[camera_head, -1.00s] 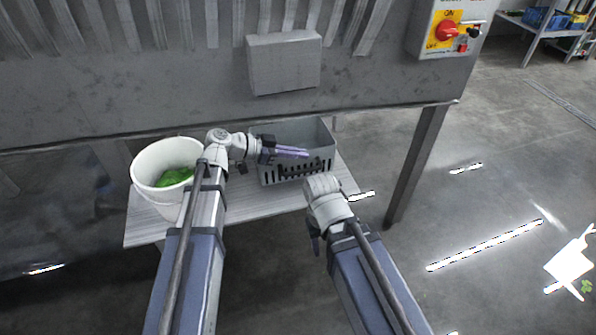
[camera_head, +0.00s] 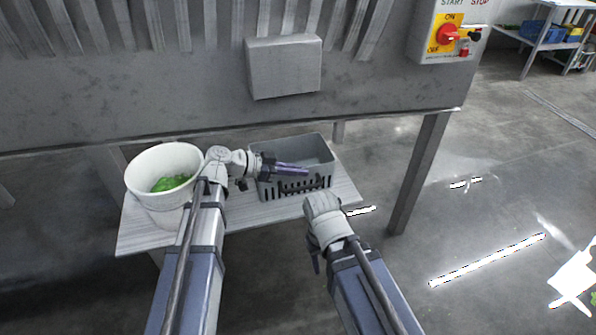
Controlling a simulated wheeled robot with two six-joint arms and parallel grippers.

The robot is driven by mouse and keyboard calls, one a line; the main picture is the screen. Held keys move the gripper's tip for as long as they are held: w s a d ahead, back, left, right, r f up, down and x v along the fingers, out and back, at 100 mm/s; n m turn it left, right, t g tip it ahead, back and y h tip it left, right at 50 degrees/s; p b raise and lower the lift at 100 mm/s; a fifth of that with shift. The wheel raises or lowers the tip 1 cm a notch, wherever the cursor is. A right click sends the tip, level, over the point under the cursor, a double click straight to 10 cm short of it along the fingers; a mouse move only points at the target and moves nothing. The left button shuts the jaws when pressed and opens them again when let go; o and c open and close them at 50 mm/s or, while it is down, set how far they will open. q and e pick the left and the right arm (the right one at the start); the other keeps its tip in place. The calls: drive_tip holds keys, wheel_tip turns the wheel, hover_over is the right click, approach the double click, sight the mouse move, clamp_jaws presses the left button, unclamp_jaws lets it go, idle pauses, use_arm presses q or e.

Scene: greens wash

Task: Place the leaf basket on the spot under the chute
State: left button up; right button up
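The grey slotted leaf basket (camera_head: 318,180) stands on a light table, below the grey box-like chute (camera_head: 284,67) on the machine front. I see no leaves in the visible part of it. My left gripper (camera_head: 291,170) reaches in from the left, its purple-tinted fingers across the basket's opening near the front rim. The fingers overlap from this side, so their gap and any contact with the rim cannot be told. My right wrist (camera_head: 323,212) is close in front of the basket's right front corner; its fingers are hidden behind it.
A white bucket (camera_head: 150,205) with green leaves stands on the table (camera_head: 140,236) left of the basket. A machine leg (camera_head: 416,175) is to the right. A switch box (camera_head: 448,35) hangs at upper right. Floor at right is open.

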use_arm(q)
drive_tip(key=o, duration=0.4)
drive_tip(key=shift+r, duration=0.1)
drive_tip(key=shift+a+r+p, duration=0.1)
drive_tip(key=shift+r+p, duration=0.15)
drive_tip(key=shift+p, duration=0.05)
drive_tip(key=p+v, duration=0.2)
drive_tip(key=v, duration=0.4)
drive_tip(key=shift+s+a, duration=0.1)
drive_tip(key=shift+s+a+r+p, duration=0.1)
drive_tip(key=shift+s+a+p, duration=0.05)
drive_tip(key=shift+a+p, duration=0.2)
